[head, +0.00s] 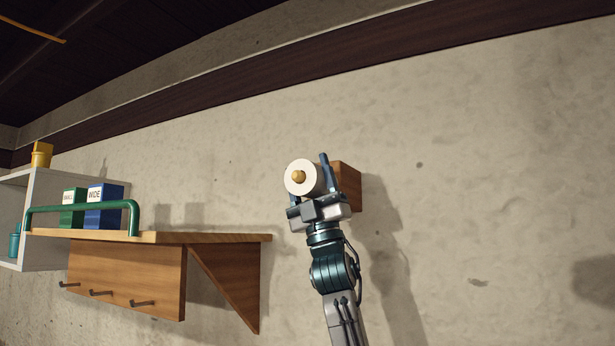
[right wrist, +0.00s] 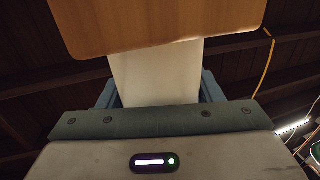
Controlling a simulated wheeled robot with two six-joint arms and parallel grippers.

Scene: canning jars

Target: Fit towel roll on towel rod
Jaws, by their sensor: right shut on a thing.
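The white towel roll (head: 302,178) is up against the wall, with its round end facing me. The round wooden tip of the towel rod (head: 299,177) shows in the middle of that end, so the roll is around the rod. A brown wooden block (head: 348,185) on the wall is just behind the roll. My right gripper (head: 320,180) is shut on the roll from below. In the right wrist view the roll (right wrist: 155,75) rises between the fingers, under a wooden face (right wrist: 155,20). My left gripper is not in view.
A wooden wall shelf (head: 200,238) with hooks, a green rail (head: 85,207), a green box (head: 73,207) and a blue box (head: 103,207) is at the left. The wall to the right is bare.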

